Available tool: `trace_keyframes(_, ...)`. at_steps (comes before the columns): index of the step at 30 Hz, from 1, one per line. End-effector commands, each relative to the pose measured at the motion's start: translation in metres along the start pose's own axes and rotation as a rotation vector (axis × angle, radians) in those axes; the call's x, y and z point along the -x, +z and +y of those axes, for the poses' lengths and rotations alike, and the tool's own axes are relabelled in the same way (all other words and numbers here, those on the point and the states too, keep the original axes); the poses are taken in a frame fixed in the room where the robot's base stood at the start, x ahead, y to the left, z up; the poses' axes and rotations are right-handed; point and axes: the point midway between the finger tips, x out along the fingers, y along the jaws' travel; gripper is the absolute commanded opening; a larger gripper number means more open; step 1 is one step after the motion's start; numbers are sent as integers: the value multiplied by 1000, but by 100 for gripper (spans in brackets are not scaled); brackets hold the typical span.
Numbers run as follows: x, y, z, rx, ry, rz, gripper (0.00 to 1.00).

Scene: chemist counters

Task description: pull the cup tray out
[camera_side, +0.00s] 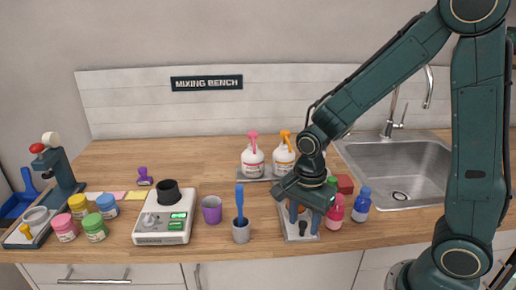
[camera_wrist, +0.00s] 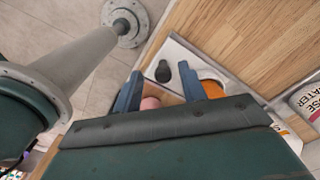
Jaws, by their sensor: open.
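The cup tray appears to be the pale grey tray (camera_side: 291,230) at the front of the counter, under my gripper (camera_side: 304,218). In the wrist view the tray (camera_wrist: 179,52) carries a dark knob-like handle (camera_wrist: 163,72) near its front end. My gripper (camera_wrist: 158,82) is open, its two blue fingers pointing down at the tray on either side of the knob's line. The knob shows just beyond the fingertips; I cannot tell whether they touch it. An orange round item (camera_wrist: 212,89) and a pinkish one (camera_wrist: 150,103) show partly behind the fingers. My gripper hides much of the tray.
A pink bottle (camera_side: 335,213) and a blue bottle (camera_side: 362,205) stand close on the right, before the sink (camera_side: 400,170). A grey cup (camera_side: 241,232) with a blue tool and a purple cup (camera_side: 211,210) stand left. Pump bottles (camera_side: 253,162) stand behind. The counter's front edge is close.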

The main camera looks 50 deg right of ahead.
Motion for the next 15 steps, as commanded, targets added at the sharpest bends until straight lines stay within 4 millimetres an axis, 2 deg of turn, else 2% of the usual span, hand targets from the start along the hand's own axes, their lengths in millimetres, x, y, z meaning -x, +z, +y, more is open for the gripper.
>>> trace_keyframes(8, 19, 0, -1, -1, -6, 0, 41)
trace_keyframes(15, 53, 0, -1, 0, -7, 0, 41)
